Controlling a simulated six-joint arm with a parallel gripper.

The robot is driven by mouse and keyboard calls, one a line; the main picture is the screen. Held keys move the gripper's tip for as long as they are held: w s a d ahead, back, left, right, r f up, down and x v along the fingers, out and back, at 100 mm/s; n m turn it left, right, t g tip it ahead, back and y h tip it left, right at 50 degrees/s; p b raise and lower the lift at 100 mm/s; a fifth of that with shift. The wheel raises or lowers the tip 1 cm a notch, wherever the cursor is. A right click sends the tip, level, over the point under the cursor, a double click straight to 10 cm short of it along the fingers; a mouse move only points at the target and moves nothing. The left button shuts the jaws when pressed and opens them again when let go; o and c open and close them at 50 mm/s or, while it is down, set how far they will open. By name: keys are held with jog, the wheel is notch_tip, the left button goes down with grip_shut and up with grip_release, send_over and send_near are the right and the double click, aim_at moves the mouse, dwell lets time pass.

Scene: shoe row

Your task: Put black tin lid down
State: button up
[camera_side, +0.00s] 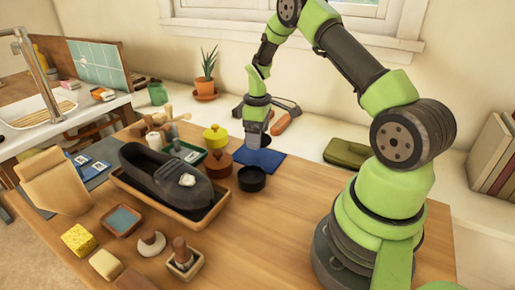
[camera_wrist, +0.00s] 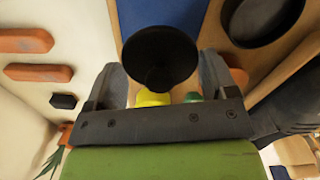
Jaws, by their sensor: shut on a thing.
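The black tin lid (camera_wrist: 158,48) is a dark disc with a knob, held between the fingers of my gripper (camera_wrist: 160,82) in the wrist view. In the side view my gripper (camera_side: 255,140) points down over the blue mat (camera_side: 262,158), and the dark edge of the lid (camera_side: 266,140) shows beside the fingers. The blue mat (camera_wrist: 190,14) also shows behind the lid in the wrist view. The open black tin (camera_side: 252,179) stands at the mat's front edge; it is also at the upper right of the wrist view (camera_wrist: 263,18). The lid's exact height above the mat is unclear.
A yellow tin (camera_side: 215,136) and a brown tin (camera_side: 218,164) stand left of the mat. A black shoe (camera_side: 165,175) lies in a wooden tray (camera_side: 200,219). Orange-handled tools (camera_side: 285,119) and a green case (camera_side: 346,153) lie behind. The table right of the black tin is clear.

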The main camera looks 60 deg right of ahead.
aim_at(258, 156)
jog(key=shift+f, duration=2.25)
jog(key=o, duration=0.8)
jog(key=shift+f, duration=0.15)
